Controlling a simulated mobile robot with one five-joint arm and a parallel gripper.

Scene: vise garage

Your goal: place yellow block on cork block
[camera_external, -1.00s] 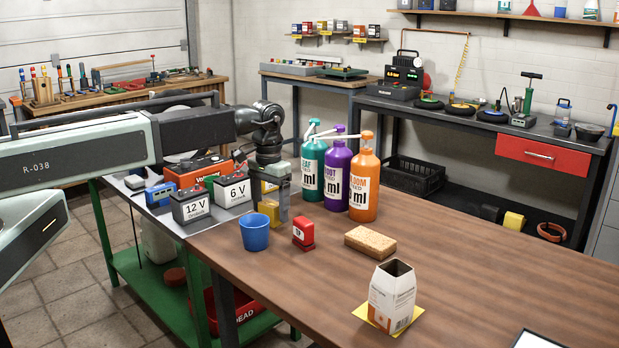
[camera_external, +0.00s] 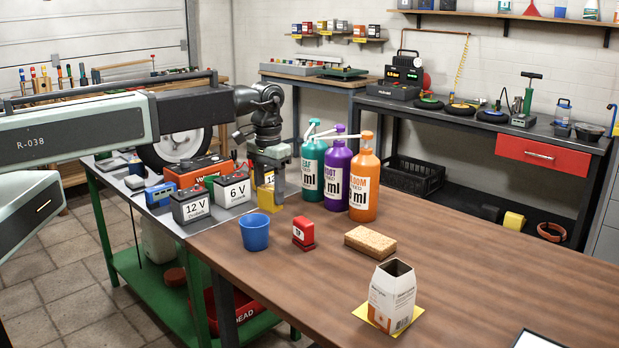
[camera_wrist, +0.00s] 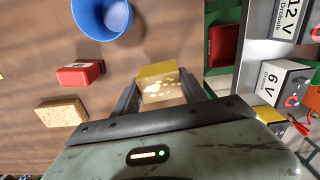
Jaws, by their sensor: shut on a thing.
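My gripper (camera_external: 268,190) is shut on the yellow block (camera_external: 269,201), beside the 6 V battery, near the left part of the brown table. In the wrist view the yellow block (camera_wrist: 158,84) sits between the two fingers of my gripper (camera_wrist: 160,92). The block appears to be held above the surface, but its exact height is hard to tell. The cork block (camera_external: 370,241) lies flat on the table, to the right of and nearer than my gripper, with its top bare. It also shows at the left of the wrist view (camera_wrist: 62,114).
Teal (camera_external: 313,170), purple (camera_external: 337,180) and orange bottles (camera_external: 364,188) stand behind. A carton (camera_external: 391,292) is at the front. Table right of the cork block is clear.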

